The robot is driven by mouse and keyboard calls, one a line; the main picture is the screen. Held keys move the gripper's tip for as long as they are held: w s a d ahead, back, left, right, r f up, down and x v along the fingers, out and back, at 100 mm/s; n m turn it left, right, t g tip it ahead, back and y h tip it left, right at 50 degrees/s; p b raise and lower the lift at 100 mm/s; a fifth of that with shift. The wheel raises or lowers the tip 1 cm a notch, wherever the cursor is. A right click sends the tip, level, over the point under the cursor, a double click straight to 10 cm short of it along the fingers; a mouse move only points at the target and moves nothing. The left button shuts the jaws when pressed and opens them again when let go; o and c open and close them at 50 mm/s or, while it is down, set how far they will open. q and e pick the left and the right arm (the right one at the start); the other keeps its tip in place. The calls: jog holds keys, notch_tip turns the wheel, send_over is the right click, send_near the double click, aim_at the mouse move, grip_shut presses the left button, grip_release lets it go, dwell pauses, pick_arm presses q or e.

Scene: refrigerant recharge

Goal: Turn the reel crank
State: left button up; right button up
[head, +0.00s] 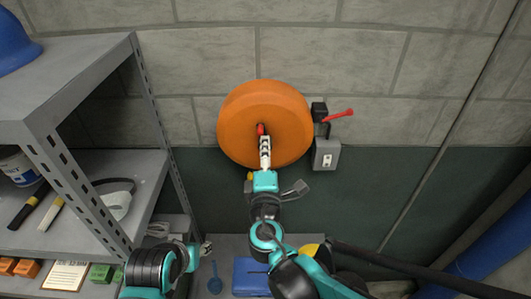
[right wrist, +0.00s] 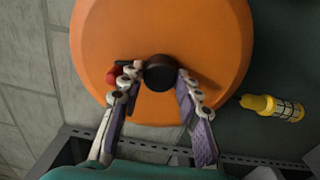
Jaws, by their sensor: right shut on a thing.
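The orange reel (head: 290,115) is mounted on the wall in the middle of the head view and fills much of the right wrist view (right wrist: 205,30). My right gripper (head: 264,145) is in front of the reel's face. In the right wrist view its fingers (right wrist: 160,84) are closed around a round dark knob (right wrist: 160,72), which looks like the crank's handle. A red part (right wrist: 112,77) shows beside the left finger, partly hidden by it; red also shows at the fingertips in the head view. The rest of the crank is hidden. My left gripper (head: 205,248) is low at the left, its fingers unclear.
A grey outlet box (head: 326,153) and a red lever (head: 339,115) are on the wall right of the reel. A metal shelf (head: 70,110) stands at the left. A yellow fitting (right wrist: 272,107) shows beside the reel. A black hose or bar crosses the lower right.

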jog(key=shift+m, duration=1.1)
jog(key=o, duration=0.9)
jog(key=shift+w, duration=0.1)
jog(key=s, duration=1.2)
jog(key=shift+f, duration=0.15)
